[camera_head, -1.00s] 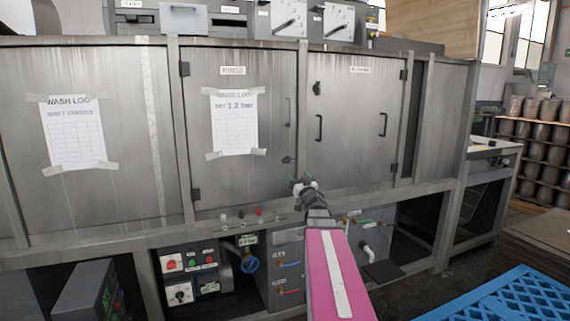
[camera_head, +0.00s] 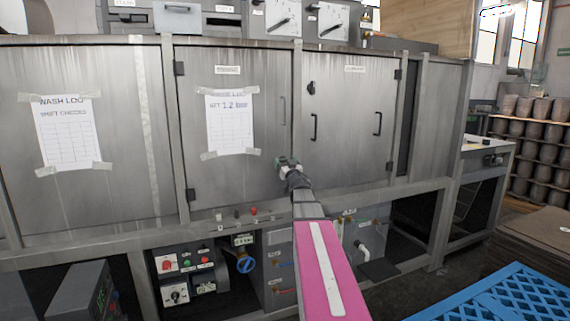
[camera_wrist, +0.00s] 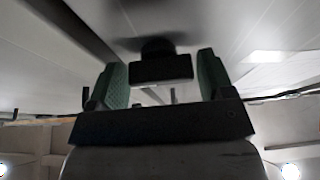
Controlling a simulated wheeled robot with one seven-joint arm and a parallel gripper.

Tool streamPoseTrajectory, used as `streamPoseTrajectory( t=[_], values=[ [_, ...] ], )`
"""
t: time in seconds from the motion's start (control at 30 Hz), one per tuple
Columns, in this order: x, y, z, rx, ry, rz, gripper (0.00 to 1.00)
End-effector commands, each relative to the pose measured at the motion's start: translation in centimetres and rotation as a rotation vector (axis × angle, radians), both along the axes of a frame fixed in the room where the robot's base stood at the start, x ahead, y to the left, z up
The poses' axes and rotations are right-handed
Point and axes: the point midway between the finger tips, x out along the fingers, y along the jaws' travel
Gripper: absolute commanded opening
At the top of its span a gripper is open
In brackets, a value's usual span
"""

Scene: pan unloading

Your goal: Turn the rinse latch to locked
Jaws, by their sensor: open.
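The rinse door (camera_head: 232,175) is a grey metal panel with a small label at its top. My gripper (camera_head: 284,162) is at the lower right edge of this door and hides the latch there in the head view. In the wrist view, the dark latch (camera_wrist: 160,68) has a round base and a block-shaped handle, and it lies between the two green fingertips of my gripper (camera_wrist: 162,82). The fingers are open, with a gap showing on each side of the handle. I cannot read the latch's lock position from here.
The neighbouring door (camera_head: 345,125) has a dark latch (camera_head: 311,88) turned upright and two bar handles. A paper log (camera_head: 231,122) is taped to the rinse door. A ledge with small buttons (camera_head: 254,211) runs below. A blue crate (camera_head: 500,300) stands at the lower right.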

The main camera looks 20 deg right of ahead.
Motion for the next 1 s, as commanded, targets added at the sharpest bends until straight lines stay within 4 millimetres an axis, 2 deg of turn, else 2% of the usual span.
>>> streamPoseTrajectory(
  t=[0.07, 0.1, 0.17, 0.2, 0.57, 0.77, 1.0],
  values=[
    [-0.03, 0.01, -0.01, 0.0, 0.0, 0.0, 0.74],
    [-0.03, 0.01, -0.01, 0.0, 0.0, 0.0, 0.61],
    [-0.03, 0.01, -0.01, 0.0, 0.0, 0.0, 0.42],
    [-0.03, 0.01, -0.01, 0.0, 0.0, 0.0, 0.4],
    [-0.02, -0.02, 0.0, -0.047, -0.003, 0.0, 0.4],
    [0.0, -0.08, 0.0, -0.163, -0.006, 0.001, 0.4],
    [0.0, -0.24, 0.06, -0.375, -0.014, 0.0, 0.4]
  ],
)
